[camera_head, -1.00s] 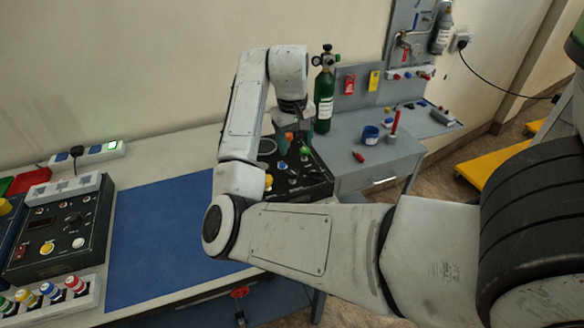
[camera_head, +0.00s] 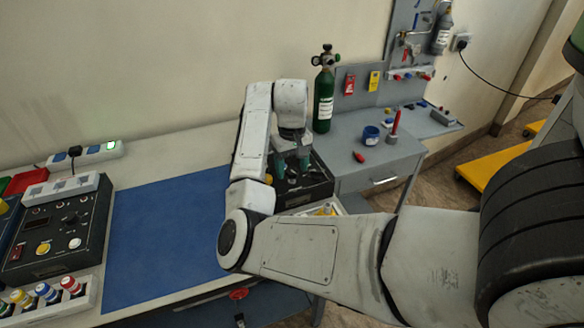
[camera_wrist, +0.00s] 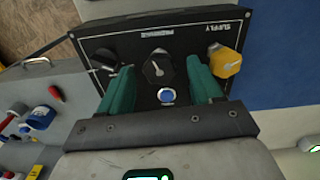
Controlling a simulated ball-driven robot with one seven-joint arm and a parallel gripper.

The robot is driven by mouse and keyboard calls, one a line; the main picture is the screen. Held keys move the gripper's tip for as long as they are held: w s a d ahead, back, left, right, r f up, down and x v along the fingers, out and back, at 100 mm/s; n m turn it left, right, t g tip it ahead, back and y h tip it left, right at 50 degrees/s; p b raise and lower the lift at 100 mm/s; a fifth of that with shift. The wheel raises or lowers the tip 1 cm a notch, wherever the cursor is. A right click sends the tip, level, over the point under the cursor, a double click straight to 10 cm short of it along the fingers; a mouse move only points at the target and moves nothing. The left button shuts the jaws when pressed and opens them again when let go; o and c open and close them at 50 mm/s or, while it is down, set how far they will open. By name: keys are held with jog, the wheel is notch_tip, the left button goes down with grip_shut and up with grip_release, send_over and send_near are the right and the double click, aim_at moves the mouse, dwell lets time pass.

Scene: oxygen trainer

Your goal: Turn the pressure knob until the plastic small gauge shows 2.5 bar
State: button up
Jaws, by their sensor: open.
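A black trainer box (camera_head: 318,190) stands at the right end of the bench, partly hidden by my arm. In the wrist view, its panel (camera_wrist: 142,36) appears upside down. The black pressure knob (camera_wrist: 158,70) has a pale pointer line and sits by the PRESSURE label. My gripper (camera_wrist: 161,66) is open, with one green finger on each side of this knob; I cannot tell if they touch it. My gripper (camera_head: 291,165) also shows over the box in the head view. I cannot make out the small gauge or its reading.
In the wrist view, a yellow supply knob (camera_wrist: 227,62), another black knob (camera_wrist: 101,59) and a blue button (camera_wrist: 167,96) are close to the fingers. A green cylinder (camera_head: 323,100) stands behind the box. A blue mat (camera_head: 165,235) lies clear at the left.

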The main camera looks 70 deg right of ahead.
jog(key=shift+f, duration=0.35)
jog(key=shift+c, duration=0.3)
jog(key=c, duration=1)
jog(key=shift+r+m+p, duration=0.1)
jog(key=shift+m+p, duration=0.25)
jog(key=shift+m, duration=0.35)
jog(key=o, duration=1.1)
jog(key=shift+c, duration=0.2)
